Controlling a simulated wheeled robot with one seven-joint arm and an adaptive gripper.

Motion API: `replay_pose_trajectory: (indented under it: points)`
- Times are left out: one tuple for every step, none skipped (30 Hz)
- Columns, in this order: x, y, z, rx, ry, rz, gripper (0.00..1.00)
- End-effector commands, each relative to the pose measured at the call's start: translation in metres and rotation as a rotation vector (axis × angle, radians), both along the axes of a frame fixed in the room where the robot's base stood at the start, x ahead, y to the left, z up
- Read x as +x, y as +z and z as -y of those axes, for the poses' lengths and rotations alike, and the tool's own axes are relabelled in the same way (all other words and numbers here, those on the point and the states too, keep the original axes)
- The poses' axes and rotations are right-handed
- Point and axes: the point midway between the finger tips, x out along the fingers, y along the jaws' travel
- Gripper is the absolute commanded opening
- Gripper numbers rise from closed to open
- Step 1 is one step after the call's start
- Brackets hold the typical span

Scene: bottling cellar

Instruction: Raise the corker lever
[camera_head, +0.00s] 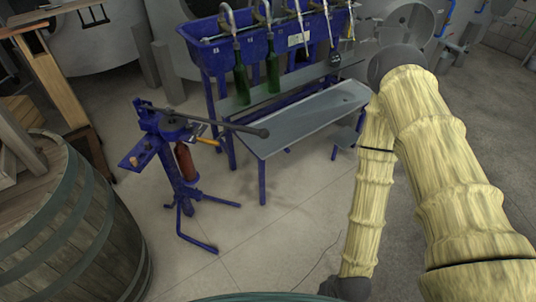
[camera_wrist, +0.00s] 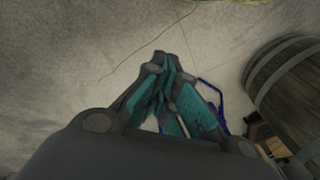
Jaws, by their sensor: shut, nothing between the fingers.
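The blue floor corker (camera_head: 180,165) stands left of centre in the head view, on splayed legs. Its dark lever (camera_head: 225,126) runs out to the right, nearly level and slightly down, and ends in a round black knob (camera_head: 265,133). A reddish bottle (camera_head: 185,160) stands upright in the corker. My gripper (camera_wrist: 168,68) shows in the wrist view with its fingers together and empty, over bare floor. Blue corker legs (camera_wrist: 212,92) show partly behind the fingers. The lever cannot be made out in the wrist view. My gripper is apart from the lever.
A wooden barrel (camera_head: 75,235) stands left of the corker; a barrel (camera_wrist: 290,85) also shows in the wrist view. A blue bottle filler (camera_head: 215,55) with green bottles and a grey shelf (camera_head: 310,118) stands behind the lever. The floor in front is clear.

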Motion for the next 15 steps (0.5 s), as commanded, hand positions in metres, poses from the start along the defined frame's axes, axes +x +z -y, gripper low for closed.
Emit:
replay_pose_trajectory:
  points:
    - [0.009, -0.026, -0.019, 0.049, -0.029, 0.029, 0.0]
    - [0.016, -0.033, -0.032, 0.081, -0.049, 0.05, 0.0]
    - [0.025, -0.041, -0.048, 0.124, -0.078, 0.075, 0.0]
    - [0.032, -0.046, -0.06, 0.157, -0.098, 0.094, 0.0]
    - [0.039, -0.05, -0.071, 0.189, -0.121, 0.114, 0.0]
    - [0.049, -0.056, -0.087, 0.234, -0.15, 0.138, 0.0]
    - [0.056, -0.059, -0.099, 0.269, -0.173, 0.155, 0.0]
    - [0.063, -0.063, -0.11, 0.303, -0.197, 0.171, 0.0]
    - [0.073, -0.066, -0.124, 0.35, -0.229, 0.195, 0.0]
    - [0.081, -0.068, -0.135, 0.385, -0.253, 0.212, 0.0]
    - [0.088, -0.07, -0.145, 0.42, -0.277, 0.229, 0.0]
    - [0.098, -0.072, -0.158, 0.469, -0.31, 0.249, 0.0]
    - [0.106, -0.072, -0.168, 0.507, -0.335, 0.264, 0.0]
    - [0.114, -0.073, -0.177, 0.543, -0.361, 0.28, 0.0]
    - [0.125, -0.073, -0.189, 0.593, -0.395, 0.299, 0.0]
